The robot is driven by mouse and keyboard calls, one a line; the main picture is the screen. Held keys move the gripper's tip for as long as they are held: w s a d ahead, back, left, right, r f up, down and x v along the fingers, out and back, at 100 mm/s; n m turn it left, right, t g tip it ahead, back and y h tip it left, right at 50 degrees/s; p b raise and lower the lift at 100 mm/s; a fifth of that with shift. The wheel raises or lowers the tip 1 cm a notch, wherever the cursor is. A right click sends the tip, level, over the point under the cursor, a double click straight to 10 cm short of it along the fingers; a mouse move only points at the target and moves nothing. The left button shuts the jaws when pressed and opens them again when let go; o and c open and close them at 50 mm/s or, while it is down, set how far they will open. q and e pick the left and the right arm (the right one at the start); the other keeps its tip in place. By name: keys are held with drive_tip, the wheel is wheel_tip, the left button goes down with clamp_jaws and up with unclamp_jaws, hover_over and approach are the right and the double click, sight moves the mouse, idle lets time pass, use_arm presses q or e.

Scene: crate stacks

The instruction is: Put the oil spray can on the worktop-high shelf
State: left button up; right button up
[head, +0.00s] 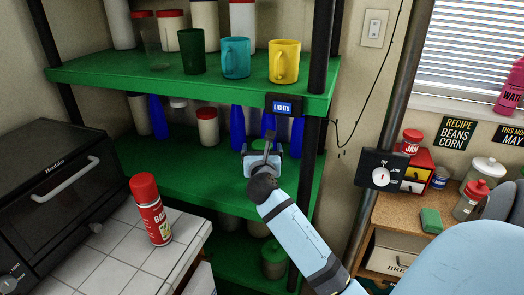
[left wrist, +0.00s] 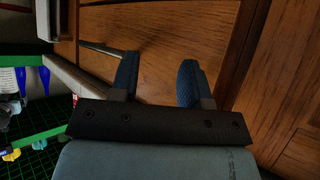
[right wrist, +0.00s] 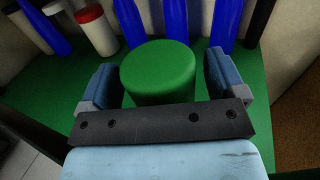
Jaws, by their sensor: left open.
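A green cylinder (right wrist: 158,75) with a plain round top stands between the fingers of my right gripper (right wrist: 163,80). Its label is hidden, so I cannot tell whether it is the oil spray can. The fingers are spread beside it, with a gap at the right one. In the head view my right gripper (head: 262,158) is over the front of the green middle shelf (head: 180,170), about level with the worktop. A red can (head: 155,215) lettered "BA" stands upright on the tiled worktop (head: 110,255). My left gripper (left wrist: 157,78) is open and empty, facing brown wood.
Blue bottles (head: 237,128) and a red-lidded jar (head: 207,127) stand further back on the middle shelf. The upper shelf (head: 180,80) holds several mugs. A black post (head: 307,180) is right of my right gripper. A dark oven (head: 65,190) stands left.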

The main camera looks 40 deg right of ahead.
drive_tip(key=v, duration=1.2)
drive_tip(key=s+a+f+m+y, duration=0.2)
drive_tip(key=a+f+m+y, duration=0.35)
drive_tip(key=f, duration=0.35)
drive_tip(key=s+a+f+m+y, duration=0.2)
drive_tip(key=a+f+m+y, duration=0.3)
drive_tip(key=f, duration=0.5)
drive_tip(key=s+a+f+m+g+y, duration=0.2)
drive_tip(key=s+a+f+m+y, duration=0.3)
drive_tip(key=s+a+f+m, duration=0.6)
drive_tip(key=s+f+m, duration=0.1)
drive_tip(key=m, duration=0.2)
drive_tip(key=shift+s, duration=0.15)
